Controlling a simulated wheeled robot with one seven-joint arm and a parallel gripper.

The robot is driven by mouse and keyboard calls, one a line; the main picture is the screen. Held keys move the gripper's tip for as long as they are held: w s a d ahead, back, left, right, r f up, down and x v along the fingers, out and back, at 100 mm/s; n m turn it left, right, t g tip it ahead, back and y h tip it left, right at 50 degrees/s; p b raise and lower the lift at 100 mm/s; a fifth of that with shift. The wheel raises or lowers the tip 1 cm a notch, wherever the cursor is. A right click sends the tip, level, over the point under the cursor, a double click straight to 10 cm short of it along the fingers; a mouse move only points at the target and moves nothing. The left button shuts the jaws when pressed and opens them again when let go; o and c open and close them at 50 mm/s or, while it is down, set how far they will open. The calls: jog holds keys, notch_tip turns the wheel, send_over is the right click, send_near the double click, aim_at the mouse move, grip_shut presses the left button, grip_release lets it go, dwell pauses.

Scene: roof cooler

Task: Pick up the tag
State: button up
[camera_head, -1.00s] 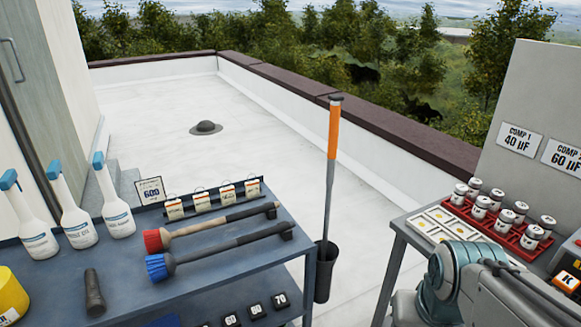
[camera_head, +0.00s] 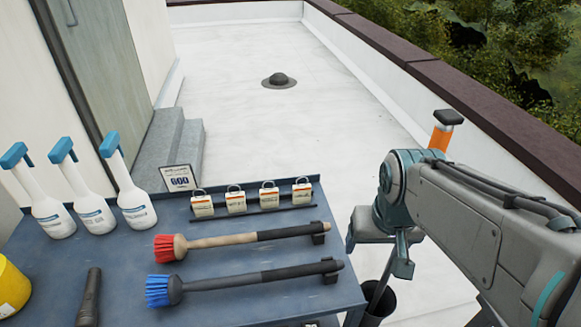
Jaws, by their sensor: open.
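Several white padlock-shaped tags with orange bands and grey loops stand in a row on a dark rack (camera_head: 262,216) at the back of the blue-grey table. The leftmost tag (camera_head: 202,206) is nearest the small sign, and the rightmost tag (camera_head: 302,193) is nearest my arm. Their print is too small to read. My gripper (camera_head: 377,256) appears below my arm's bent joint, right of the table edge and apart from the tags. Its fingers look spread and empty, though part of it is hard to make out.
A sign reading 600 (camera_head: 179,178) stands left of the rack. A red brush (camera_head: 170,247) and a blue brush (camera_head: 165,290) lie in front. Spray bottles (camera_head: 132,200) stand left. An orange-handled tool (camera_head: 441,135) is partly hidden behind my arm.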

jog(key=w+a+r+p, duration=0.2)
jog(key=w+r, duration=0.2)
jog(key=w, duration=0.5)
jog(key=n+g+p, duration=0.2)
jog(key=g+p, duration=0.1)
jog(key=p, duration=0.2)
send_over(302, 185)
notch_tip(302, 185, down, 8)
jog(key=shift+d+r, duration=0.1)
jog(key=shift+d, duration=0.05)
notch_tip(302, 185, down, 8)
jog(key=shift+f+p, duration=0.25)
jog(key=shift+p, duration=0.7)
jog(key=shift+s+a+f+p, duration=0.15)
jog(key=shift+f+p, duration=0.95)
jog(key=shift+f, duration=1.6)
jog(key=c, duration=1.1)
